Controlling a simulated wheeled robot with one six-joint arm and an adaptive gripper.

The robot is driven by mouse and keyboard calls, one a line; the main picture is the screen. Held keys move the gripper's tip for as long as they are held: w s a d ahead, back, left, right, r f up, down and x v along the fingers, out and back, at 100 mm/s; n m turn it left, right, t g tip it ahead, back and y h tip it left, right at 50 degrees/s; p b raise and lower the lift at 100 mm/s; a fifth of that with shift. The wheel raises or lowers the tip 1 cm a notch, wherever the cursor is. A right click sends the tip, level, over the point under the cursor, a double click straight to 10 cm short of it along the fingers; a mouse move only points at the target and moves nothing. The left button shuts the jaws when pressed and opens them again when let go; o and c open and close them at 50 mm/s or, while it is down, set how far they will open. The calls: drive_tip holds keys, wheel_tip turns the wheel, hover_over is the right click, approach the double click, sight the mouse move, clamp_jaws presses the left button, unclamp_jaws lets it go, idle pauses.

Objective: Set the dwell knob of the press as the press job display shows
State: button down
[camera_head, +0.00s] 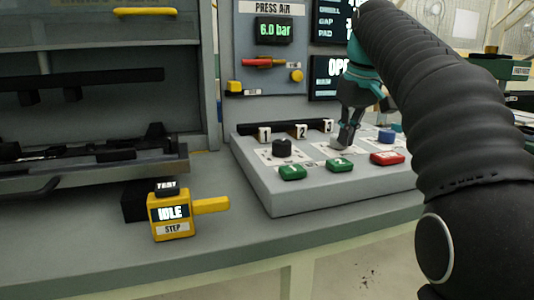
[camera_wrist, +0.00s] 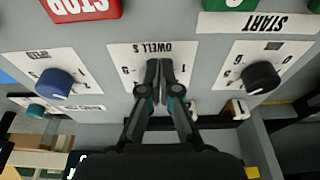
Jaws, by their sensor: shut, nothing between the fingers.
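The grey press console (camera_head: 300,190) has a row of knobs on its sloped top. My gripper (camera_head: 347,138) is at the middle dial; its fingers are together with nothing between them. In the wrist view my gripper (camera_wrist: 165,68) covers the middle of the plate marked DWELL S (camera_wrist: 128,60). The dwell knob is mostly hidden behind the fingers, so its setting and any contact cannot be told. A dark display (camera_head: 331,20) at the top, with lines such as GAP and PAD, is partly hidden by my arm, and its values cannot be read.
A black knob (camera_wrist: 260,77) and a blue knob (camera_wrist: 54,83) flank the dwell plate. Green buttons (camera_head: 292,172) and a red STOP button (camera_head: 387,158) sit along the console's front. A yellow pendant reading IDLE (camera_head: 171,212) stands on the bench at left. Open bench lies between.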

drive_tip(key=shift+w+d+p, duration=0.1)
drive_tip(key=shift+d+p, duration=0.3)
drive_tip(key=shift+p, duration=0.05)
drive_tip(key=shift+w+d, duration=0.1)
drive_tip(key=shift+d, duration=0.2)
drive_tip(key=shift+w+d, duration=0.25)
drive_tip(key=shift+d, duration=0.1)
idle(0.5)
drive_tip(key=shift+s+d+r, duration=0.1)
drive_tip(key=shift+s+d, duration=0.15)
drive_tip(key=shift+s, duration=0.05)
drive_tip(key=shift+w+r, duration=0.1)
drive_tip(key=shift+r, duration=1.9)
drive_tip(key=shift+v, duration=0.85)
